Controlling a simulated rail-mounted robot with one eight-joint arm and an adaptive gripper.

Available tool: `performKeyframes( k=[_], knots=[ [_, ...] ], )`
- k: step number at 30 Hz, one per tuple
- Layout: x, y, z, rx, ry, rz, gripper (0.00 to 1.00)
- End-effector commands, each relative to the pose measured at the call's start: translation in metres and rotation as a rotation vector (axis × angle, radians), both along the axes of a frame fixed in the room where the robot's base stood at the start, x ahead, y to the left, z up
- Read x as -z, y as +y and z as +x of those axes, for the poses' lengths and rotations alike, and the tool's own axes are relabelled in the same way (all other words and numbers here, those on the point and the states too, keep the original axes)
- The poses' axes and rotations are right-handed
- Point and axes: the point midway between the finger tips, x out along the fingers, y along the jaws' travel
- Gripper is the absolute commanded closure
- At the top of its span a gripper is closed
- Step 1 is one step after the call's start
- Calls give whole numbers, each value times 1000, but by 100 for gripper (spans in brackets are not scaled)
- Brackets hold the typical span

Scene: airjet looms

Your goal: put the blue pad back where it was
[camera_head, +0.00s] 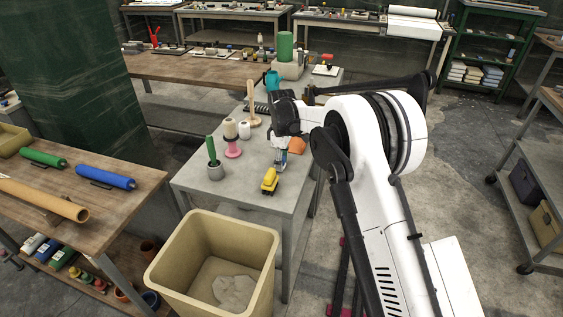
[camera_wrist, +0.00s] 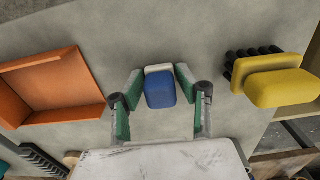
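The blue pad (camera_wrist: 160,90), with a pale layer at its far edge, is in the middle of the wrist view over the grey table top. It shows small below my gripper in the head view (camera_head: 282,160). My gripper (camera_wrist: 160,78) points down at the grey table (camera_head: 228,188). Its two green-lined fingers stand on either side of the pad, with narrow gaps showing between pad and fingers. The gripper looks open around the pad. Whether the pad rests fully on the table is hard to tell.
An orange angled tray (camera_wrist: 52,85) lies left of the pad in the wrist view. A yellow brush (camera_wrist: 282,87) with black bristles lies to the right. A pink spool (camera_head: 232,149), a wooden peg stand (camera_head: 251,105) and a green-handled tool (camera_head: 212,155) share the table. A beige bin (camera_head: 215,265) stands in front.

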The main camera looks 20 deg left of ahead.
Motion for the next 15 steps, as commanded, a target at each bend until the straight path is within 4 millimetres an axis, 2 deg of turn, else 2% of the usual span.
performKeyframes(
  k=[1,3,11,15],
  knots=[
    [0,0,0,0,0,0,58],
    [-1,0,0,0,0,0,52],
    [-2,0,0,0,0,0,52],
    [-11,0,0,0,0,0,52]
  ],
)
